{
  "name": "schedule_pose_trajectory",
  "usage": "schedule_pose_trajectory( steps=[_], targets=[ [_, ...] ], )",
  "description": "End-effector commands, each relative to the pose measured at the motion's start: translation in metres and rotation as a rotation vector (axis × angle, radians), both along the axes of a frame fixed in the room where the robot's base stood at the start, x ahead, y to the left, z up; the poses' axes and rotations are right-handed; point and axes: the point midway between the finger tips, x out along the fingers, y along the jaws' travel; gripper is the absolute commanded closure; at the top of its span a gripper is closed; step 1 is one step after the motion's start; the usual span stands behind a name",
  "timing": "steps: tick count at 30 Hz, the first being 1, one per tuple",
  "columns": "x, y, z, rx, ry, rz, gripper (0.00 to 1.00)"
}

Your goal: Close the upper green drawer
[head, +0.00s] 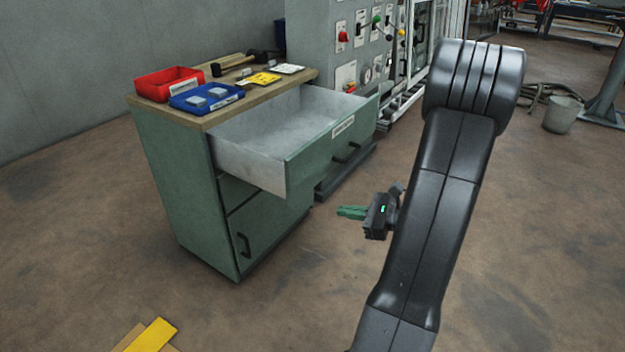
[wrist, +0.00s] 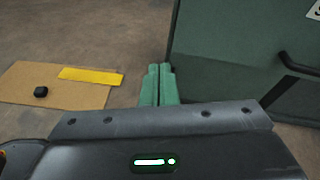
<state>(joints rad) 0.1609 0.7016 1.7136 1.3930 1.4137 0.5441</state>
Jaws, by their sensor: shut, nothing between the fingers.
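The upper green drawer (head: 318,158) is pulled well out of the green cabinet (head: 172,185) in the head view. Its inside is grey and looks empty. Its front carries a white label and a dark handle (head: 347,153). My gripper (head: 340,212) is shut and empty, in front of and lower than the drawer front, apart from it in the picture. In the wrist view my green fingers (wrist: 160,72) are together, with a green panel (wrist: 235,60) just to their right; I cannot tell whether they touch it. A dark handle (wrist: 294,64) shows on that side.
A red bin (head: 168,84) and a blue bin (head: 205,97) stand on the cabinet's wooden top. A lower door (head: 262,240) is closed. A grey control panel (head: 325,40) stands behind. Cardboard with a yellow strip (head: 152,335) lies on the floor. Floor around my gripper is clear.

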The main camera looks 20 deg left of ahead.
Motion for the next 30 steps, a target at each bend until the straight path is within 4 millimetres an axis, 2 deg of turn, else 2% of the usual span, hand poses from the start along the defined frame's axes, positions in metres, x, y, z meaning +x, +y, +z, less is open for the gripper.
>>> schedule_pose_trajectory(
  steps=[3, 6, 11, 14, 17, 30],
  targets=[
    [0.030, 0.001, -0.005, 0.133, 0.078, -0.078, 1.00],
    [0.047, -0.001, -0.007, 0.211, 0.117, -0.121, 1.00],
    [0.059, -0.001, -0.009, 0.267, 0.142, -0.151, 1.00],
    [0.062, 0.007, -0.009, 0.271, 0.144, -0.151, 1.00],
    [0.065, 0.020, -0.009, 0.270, 0.144, -0.149, 1.00],
    [0.087, 0.107, -0.010, 0.268, 0.142, -0.149, 1.00]
  ],
)
